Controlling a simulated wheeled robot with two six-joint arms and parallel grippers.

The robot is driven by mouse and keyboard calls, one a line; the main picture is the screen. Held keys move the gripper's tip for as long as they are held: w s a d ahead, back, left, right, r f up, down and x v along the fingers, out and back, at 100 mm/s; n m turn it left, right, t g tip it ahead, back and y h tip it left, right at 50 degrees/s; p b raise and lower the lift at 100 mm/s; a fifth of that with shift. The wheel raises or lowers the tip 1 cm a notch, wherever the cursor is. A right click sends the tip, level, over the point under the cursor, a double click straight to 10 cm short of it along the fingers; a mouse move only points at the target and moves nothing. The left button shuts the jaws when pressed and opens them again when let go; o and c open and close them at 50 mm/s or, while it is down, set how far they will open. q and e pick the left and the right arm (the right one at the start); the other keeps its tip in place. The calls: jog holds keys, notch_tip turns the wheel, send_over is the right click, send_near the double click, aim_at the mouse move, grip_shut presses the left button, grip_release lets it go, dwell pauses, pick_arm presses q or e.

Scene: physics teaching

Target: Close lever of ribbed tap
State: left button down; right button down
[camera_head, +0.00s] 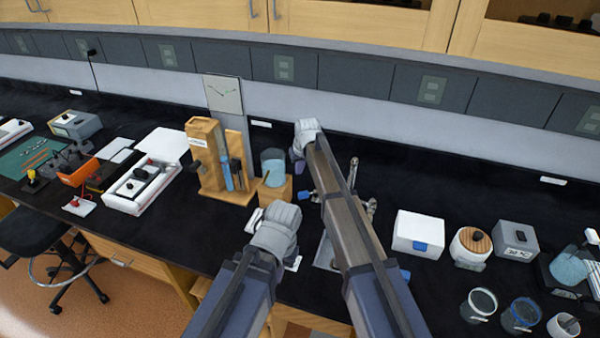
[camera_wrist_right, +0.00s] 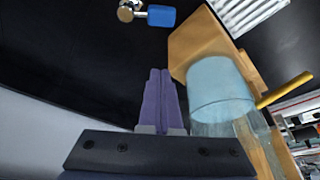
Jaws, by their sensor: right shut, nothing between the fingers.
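A chrome tap spout or post (camera_head: 353,170) rises behind my right arm, which hides much of the sink fittings. A blue lever (camera_head: 307,195) shows left of that arm; in the right wrist view a blue lever (camera_wrist_right: 161,16) sits on a chrome fitting (camera_wrist_right: 129,10). Another blue piece (camera_head: 405,274) shows right of the arm. I cannot tell which tap is ribbed. My right gripper (camera_head: 299,168) is shut and empty, its purple fingers (camera_wrist_right: 160,73) together, apart from the lever. My left wrist (camera_head: 275,232) is in front; its fingers are not clear.
A wooden tool rack (camera_head: 206,155) is to the left. A white box (camera_head: 419,233) and several jars are to the right.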

aim_at(309, 193)
notch_tip(309, 193, down, 8)
jog(key=s+b, duration=0.1)
jog(key=b, duration=0.5)
jog(key=shift+s+d+r+b, duration=0.2)
jog(key=shift+r+b, duration=0.05)
jog(key=shift+b, duration=0.1)
